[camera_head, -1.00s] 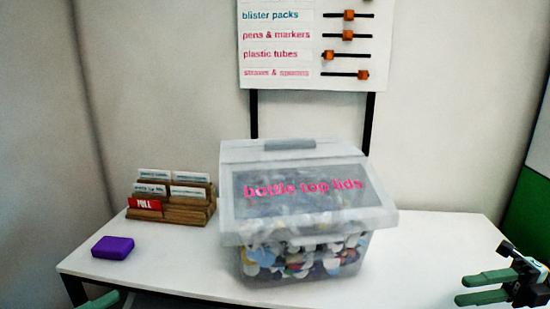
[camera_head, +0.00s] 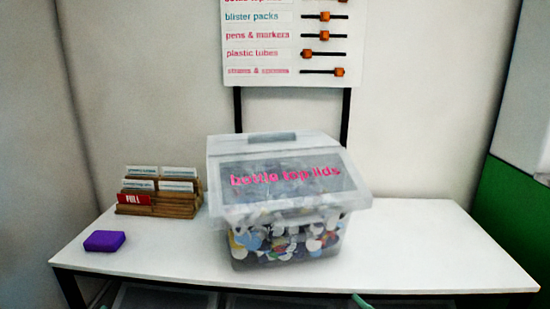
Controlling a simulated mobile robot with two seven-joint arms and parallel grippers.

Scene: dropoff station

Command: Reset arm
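A small green tip (camera_head: 362,301) shows at the bottom edge, in front of the table. It looks like a fingertip of my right gripper, but the rest is cut off and I cannot tell whether it is open or shut. My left gripper is not in view. A clear tub of bottle top lids (camera_head: 290,238) stands on the white table (camera_head: 430,250) with its lid on, apart from the green tip.
A wooden card rack (camera_head: 158,193) with a red card stands at the table's back left. A purple block (camera_head: 104,241) lies in front of it. A slider board (camera_head: 293,45) stands behind the tub. The table's right side is clear. Clear bins (camera_head: 165,299) sit below.

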